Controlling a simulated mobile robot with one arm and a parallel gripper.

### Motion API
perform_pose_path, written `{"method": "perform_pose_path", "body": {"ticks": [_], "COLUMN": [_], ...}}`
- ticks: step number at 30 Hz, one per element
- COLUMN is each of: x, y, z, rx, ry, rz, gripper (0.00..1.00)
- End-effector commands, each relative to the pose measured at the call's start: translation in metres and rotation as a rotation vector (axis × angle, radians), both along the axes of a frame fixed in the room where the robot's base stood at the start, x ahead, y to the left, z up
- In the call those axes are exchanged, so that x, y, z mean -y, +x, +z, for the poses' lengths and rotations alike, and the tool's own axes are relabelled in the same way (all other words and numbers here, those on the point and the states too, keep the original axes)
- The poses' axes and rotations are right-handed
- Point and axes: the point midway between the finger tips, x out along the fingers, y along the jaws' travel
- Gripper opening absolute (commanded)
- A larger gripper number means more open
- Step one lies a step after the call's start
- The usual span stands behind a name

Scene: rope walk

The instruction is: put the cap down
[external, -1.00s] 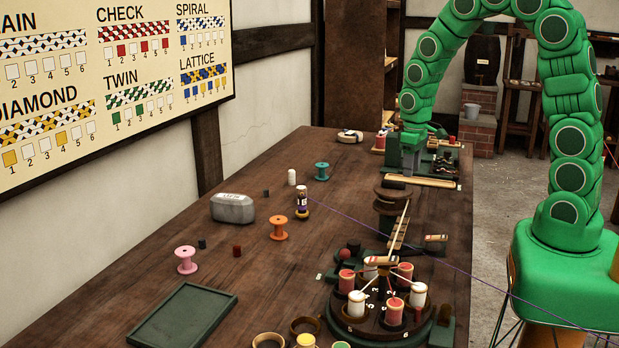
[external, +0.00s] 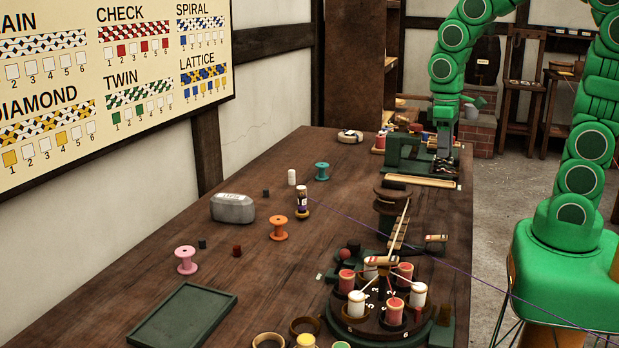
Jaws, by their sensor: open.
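My gripper (external: 444,166) is at the far end of the bench, low over the right part of a green machine (external: 405,152). Its jaws are open; its fingertips are small and hard to tell from the machine's parts. I cannot make out a cap in or under it. Small dark pieces lie on the bench: one (external: 202,244) near the pink spool, a dark red one (external: 237,250) beside it, and one (external: 265,193) near the grey case. I cannot tell whether any of these is the cap.
A round stand with red and white bobbins (external: 395,312) fills the near right of the bench (external: 190,270). A green tray (external: 182,316), a grey case (external: 232,208), and pink (external: 186,260), orange (external: 278,228) and teal (external: 322,171) spools are at left. A thin purple thread crosses toward the lower right.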

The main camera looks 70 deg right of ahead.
Motion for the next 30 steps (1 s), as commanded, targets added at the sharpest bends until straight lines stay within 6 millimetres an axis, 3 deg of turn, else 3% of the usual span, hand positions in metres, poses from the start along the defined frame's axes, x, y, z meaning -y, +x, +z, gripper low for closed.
{"method": "perform_pose_path", "body": {"ticks": [9,18,22,24,30], "x": [-0.048,-0.073,-0.077,-0.078,-0.078], "y": [-0.07,-0.135,-0.149,-0.153,-0.156], "z": [0.031,0.048,0.05,0.051,0.051], "rx": [-0.036,-0.067,-0.075,-0.076,-0.079], "ry": [0.003,-0.008,-0.01,-0.009,-0.01], "rz": [0.071,0.124,0.138,0.14,0.141], "gripper": [0.45,0.45,0.45,0.5,0.5]}}
